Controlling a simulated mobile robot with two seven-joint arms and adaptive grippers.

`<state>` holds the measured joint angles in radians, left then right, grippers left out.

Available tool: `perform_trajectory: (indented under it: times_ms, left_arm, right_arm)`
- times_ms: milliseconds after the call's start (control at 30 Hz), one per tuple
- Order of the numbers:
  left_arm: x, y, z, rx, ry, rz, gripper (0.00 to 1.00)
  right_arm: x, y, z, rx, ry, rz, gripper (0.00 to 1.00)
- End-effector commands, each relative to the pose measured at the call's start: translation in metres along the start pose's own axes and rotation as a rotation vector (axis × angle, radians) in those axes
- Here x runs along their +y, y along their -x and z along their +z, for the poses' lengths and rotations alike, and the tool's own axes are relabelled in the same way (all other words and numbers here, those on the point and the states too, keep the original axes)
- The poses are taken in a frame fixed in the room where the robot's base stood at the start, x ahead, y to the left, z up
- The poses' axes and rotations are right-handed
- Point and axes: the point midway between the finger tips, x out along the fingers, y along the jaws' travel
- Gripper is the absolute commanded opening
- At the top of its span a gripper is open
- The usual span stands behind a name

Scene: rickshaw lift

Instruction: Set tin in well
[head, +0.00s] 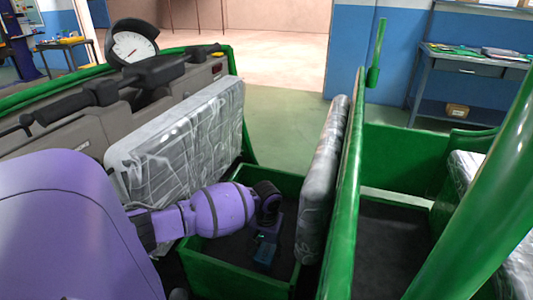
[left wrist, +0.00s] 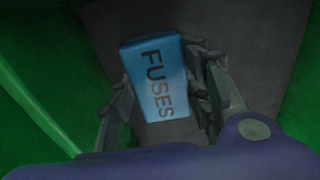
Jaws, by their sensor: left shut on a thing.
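A blue tin marked FUSES (left wrist: 158,80) is between the fingers of my left gripper (left wrist: 160,100) in the left wrist view. The gripper is shut on it. In the head view my left gripper (head: 267,235) points down inside the green-walled well (head: 225,275). The tin shows there only as a small dark blue shape (head: 264,254) low in the well, above or on its dark floor; I cannot tell whether it touches. The dark floor (left wrist: 250,30) and green walls also surround the tin in the left wrist view. My right gripper is not in view.
A plastic-wrapped seat back (head: 185,130) stands left of the well and a wrapped upright pad (head: 322,185) stands at its right. A green rail (head: 345,215) runs beyond that pad. Handlebars with a gauge (head: 132,47) are at the upper left. A workbench (head: 470,68) stands far right.

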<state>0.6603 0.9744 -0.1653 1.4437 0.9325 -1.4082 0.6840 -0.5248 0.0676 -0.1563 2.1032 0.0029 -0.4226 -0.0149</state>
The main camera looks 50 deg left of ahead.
Motion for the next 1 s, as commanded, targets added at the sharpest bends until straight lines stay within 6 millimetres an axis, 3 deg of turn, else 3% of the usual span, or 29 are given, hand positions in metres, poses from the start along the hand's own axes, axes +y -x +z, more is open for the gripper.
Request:
perform_trajectory:
  times_ms: [433,833,867,1000]
  left_arm:
    - [0.000,-0.051,0.000,-0.001,0.000,-0.001,0.16]
    - [0.001,-0.056,0.000,0.000,0.000,0.001,0.16]
    - [0.001,-0.057,0.000,0.000,0.000,0.001,0.46]
    - [0.000,-0.056,0.000,0.001,0.000,0.000,0.64]
  right_arm:
    - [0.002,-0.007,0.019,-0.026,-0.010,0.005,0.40]
    - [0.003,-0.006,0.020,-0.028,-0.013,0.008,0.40]
    - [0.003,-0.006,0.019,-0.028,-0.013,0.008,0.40]
    - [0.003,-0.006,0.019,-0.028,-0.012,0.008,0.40]
